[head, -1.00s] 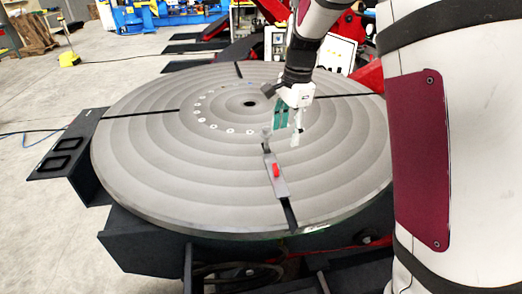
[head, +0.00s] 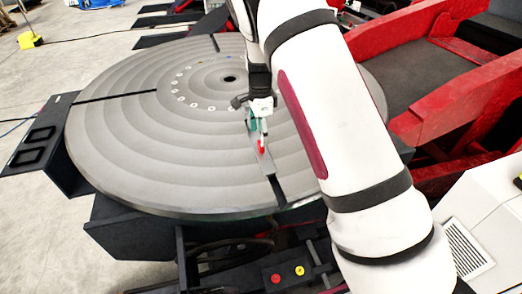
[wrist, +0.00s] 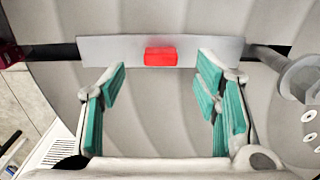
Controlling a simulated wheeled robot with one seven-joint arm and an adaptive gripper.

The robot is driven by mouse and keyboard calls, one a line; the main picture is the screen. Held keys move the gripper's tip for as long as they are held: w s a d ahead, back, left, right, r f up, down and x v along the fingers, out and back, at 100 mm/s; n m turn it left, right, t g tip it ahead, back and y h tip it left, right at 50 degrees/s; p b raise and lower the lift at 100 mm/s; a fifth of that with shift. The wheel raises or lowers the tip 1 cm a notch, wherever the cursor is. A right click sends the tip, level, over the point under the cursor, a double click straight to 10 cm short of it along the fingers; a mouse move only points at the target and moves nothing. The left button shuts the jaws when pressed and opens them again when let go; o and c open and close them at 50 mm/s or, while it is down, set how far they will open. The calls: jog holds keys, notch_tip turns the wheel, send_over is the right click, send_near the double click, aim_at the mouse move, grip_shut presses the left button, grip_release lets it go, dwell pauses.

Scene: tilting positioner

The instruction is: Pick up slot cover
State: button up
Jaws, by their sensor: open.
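The slot cover (wrist: 112,49) is a flat grey strip with a red block-shaped grip (wrist: 160,57) at its middle. It lies over a dark slot in the round turntable. In the head view the slot cover (head: 267,164) is partly hidden by my gripper, with its red grip (head: 261,147) just below the fingers. My gripper (wrist: 162,92) is open and empty, with teal finger pads on both sides. In the wrist view the fingertips reach the near edge of the strip, either side of the red grip. I cannot tell whether they touch it.
The large round grey turntable (head: 130,145) has several dark radial slots and a ring of small holes. A grey bolt-like post (wrist: 300,77) stands right of the strip in the wrist view. Red machine frames (head: 455,95) stand at the right.

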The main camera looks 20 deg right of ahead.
aim_at(261, 148)
jog(key=shift+d+f+p, duration=0.1)
jog(key=shift+f+p, duration=0.6)
jog(key=shift+f, duration=2)
jog(key=shift+c, duration=0.6)
grip_shut()
